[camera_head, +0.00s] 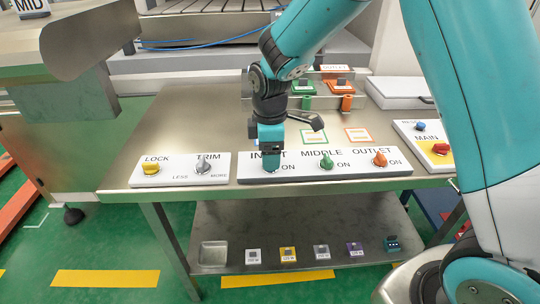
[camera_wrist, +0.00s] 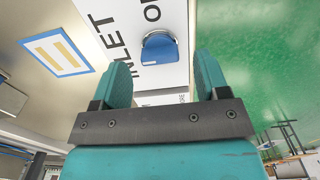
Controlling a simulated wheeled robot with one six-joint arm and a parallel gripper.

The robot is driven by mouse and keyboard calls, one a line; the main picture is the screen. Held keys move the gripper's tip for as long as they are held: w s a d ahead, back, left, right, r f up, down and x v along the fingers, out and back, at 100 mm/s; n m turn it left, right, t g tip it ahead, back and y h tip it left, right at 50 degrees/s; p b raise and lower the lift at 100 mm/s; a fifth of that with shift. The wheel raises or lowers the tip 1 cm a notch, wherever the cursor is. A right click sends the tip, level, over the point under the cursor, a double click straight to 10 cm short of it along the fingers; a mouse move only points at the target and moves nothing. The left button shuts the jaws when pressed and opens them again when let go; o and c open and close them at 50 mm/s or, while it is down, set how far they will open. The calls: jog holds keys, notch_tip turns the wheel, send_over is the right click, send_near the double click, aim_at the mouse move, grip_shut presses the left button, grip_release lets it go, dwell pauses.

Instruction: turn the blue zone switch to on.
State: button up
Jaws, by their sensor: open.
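The blue zone switch (camera_wrist: 160,48) is a round knob on the white panel with the INLET label. In the wrist view it lies beyond my open fingertips, in line with the gap between them. An ON mark stands beside it; I cannot tell which way its pointer faces. My gripper (camera_wrist: 164,75) is open and empty. In the camera_head view my gripper (camera_head: 270,145) points down over the INLET end of the zone panel (camera_head: 300,178) and hides the blue switch. I cannot tell whether a finger touches it.
The same panel carries a green MIDDLE knob (camera_head: 326,161) and an orange OUTLET knob (camera_head: 380,159). Left of it is a panel with a yellow LOCK knob (camera_head: 151,168) and a grey TRIM knob (camera_head: 202,166). A red MAIN switch (camera_head: 440,148) is at right. The table's left part is bare.

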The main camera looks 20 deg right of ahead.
jog(key=shift+f, duration=1)
jog(key=c, duration=0.9)
